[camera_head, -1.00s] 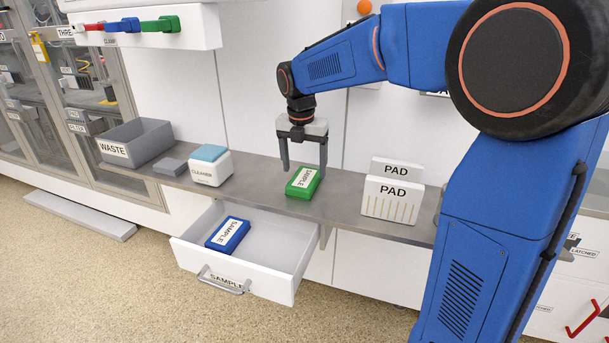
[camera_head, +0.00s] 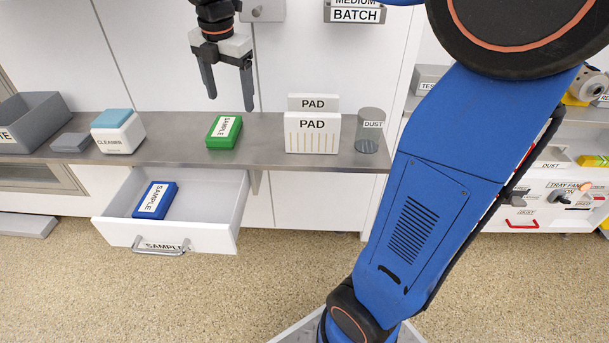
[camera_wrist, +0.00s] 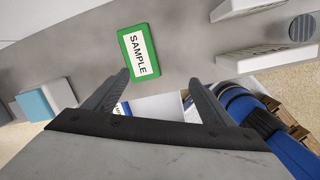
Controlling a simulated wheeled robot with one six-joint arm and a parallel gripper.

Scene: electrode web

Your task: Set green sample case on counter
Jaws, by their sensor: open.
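The green sample case (camera_head: 224,132) lies flat on the grey counter (camera_head: 180,150), with its white SAMPLE label facing up. It also shows in the wrist view (camera_wrist: 139,52), beyond the fingertips and clear of them. My gripper (camera_head: 230,100) is open and empty, above the counter and apart from the case. In the wrist view my gripper's two fingers (camera_wrist: 160,82) are spread wide with nothing between them.
An open drawer (camera_head: 215,225) below the counter holds a blue sample case (camera_head: 155,200). On the counter, a cleaner block (camera_head: 118,135) and a waste bin (camera_head: 35,120) stand left; a pad holder (camera_head: 312,140) and a dust jar (camera_head: 369,135) stand right.

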